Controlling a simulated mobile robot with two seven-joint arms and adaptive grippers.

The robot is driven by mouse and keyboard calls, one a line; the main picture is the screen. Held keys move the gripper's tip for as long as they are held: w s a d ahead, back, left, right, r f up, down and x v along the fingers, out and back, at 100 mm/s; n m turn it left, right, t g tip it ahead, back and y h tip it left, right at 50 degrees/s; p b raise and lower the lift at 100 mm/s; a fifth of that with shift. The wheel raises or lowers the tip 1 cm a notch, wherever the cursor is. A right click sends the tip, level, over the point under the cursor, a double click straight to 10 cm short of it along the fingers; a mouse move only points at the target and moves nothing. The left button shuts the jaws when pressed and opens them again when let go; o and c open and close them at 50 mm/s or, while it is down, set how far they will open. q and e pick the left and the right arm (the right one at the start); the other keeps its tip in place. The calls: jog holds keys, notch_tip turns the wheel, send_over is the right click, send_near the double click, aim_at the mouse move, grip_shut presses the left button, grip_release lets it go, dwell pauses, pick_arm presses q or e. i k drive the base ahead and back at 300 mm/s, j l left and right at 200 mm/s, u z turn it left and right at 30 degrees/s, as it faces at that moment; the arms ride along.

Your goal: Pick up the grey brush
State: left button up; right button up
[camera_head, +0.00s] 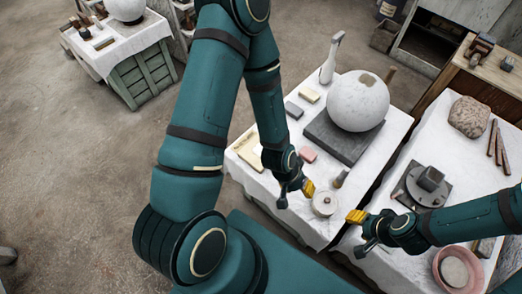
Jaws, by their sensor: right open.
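A small brush-like item (340,178), dark with a tan part, lies on the white-clothed table (392,128) near its front edge. It is too small for me to be sure that it is the grey brush. My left gripper (296,195) is over the front part of this table, left of that item and apart from it. Its fingers are spread and nothing shows between them. My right gripper (360,232) is open and empty, below and right of the item, near the gap between the two tables.
A large white sphere (357,101) rests on a dark slab (326,136) behind the brush-like item. A round pale disc (324,203) lies between my grippers. A pink block (307,154) is nearby. The right table holds a dark turntable (421,188) and a pink bowl (457,268).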

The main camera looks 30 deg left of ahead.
aim_at(338, 183)
jog(key=l+z, duration=0.55)
jog(key=z, duration=0.15)
jog(key=k+l, duration=0.05)
